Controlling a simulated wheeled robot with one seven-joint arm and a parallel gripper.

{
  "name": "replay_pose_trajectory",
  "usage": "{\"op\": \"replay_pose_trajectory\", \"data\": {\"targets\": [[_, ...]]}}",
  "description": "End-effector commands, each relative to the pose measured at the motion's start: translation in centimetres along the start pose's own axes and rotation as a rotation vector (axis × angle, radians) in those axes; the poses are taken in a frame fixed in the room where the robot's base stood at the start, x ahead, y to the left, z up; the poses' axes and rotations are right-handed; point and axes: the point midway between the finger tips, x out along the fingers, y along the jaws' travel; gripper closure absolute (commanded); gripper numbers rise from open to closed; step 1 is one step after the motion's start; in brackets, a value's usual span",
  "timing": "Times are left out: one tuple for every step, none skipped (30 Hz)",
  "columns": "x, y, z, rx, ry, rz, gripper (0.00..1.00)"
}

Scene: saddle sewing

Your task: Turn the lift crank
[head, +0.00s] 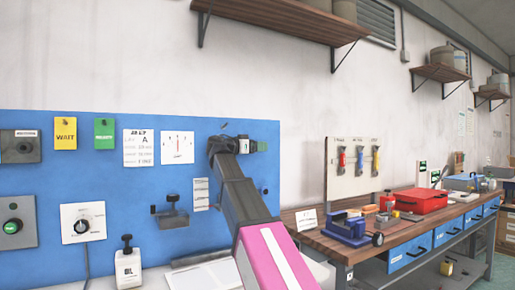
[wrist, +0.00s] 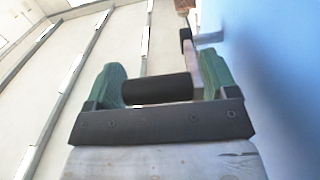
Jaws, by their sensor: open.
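My gripper (wrist: 162,66) is open in the wrist view, with its two green fingers spread. The black cylindrical handle (wrist: 158,89) of the lift crank lies crosswise between the fingers, close to the dark palm bar. The crank's light arm (wrist: 190,58) rises beside the right finger, and a grey shaft (wrist: 208,38) runs from its upper part towards the blue panel. In the head view my gripper (head: 261,146) is at the upper right of the blue panel (head: 255,185). My arm hides most of the crank there.
The panel also carries a black bracket-like fitting (head: 172,212), a white dial box (head: 83,222) and a green-knob box (head: 17,222). A white bottle (head: 128,266) stands below. A workbench (head: 405,240) with a red case (head: 421,201) and a blue vise-like tool (head: 347,230) is at the right.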

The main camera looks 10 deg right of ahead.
Motion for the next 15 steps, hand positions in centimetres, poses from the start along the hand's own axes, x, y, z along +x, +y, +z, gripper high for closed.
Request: {"op": "replay_pose_trajectory", "data": {"targets": [[0.14,0.00,0.00,0.000,0.000,0.000,0.21],[0.17,0.00,0.00,0.000,0.000,0.000,0.21],[0.20,-0.01,0.00,0.000,0.000,0.000,0.21],[0.20,-0.01,0.00,0.000,0.000,0.000,0.21],[0.19,-0.01,0.00,0.000,0.000,0.000,0.21],[0.18,-0.01,0.00,0.000,0.000,-0.001,0.21],[0.18,-0.01,0.00,0.000,0.000,-0.001,0.21],[0.17,-0.01,0.00,0.000,0.000,0.000,0.21],[0.17,-0.01,-0.01,0.000,0.000,0.000,0.25],[0.17,-0.01,-0.01,0.000,0.000,0.000,0.34],[0.16,-0.01,-0.01,0.000,0.001,0.000,0.44],[0.16,0.01,-0.01,0.000,0.001,0.000,0.57],[0.16,0.03,-0.01,0.000,0.001,0.000,0.67],[0.15,0.06,0.00,0.000,0.001,0.001,0.77],[0.15,0.09,0.00,0.000,0.001,0.002,0.81]]}}
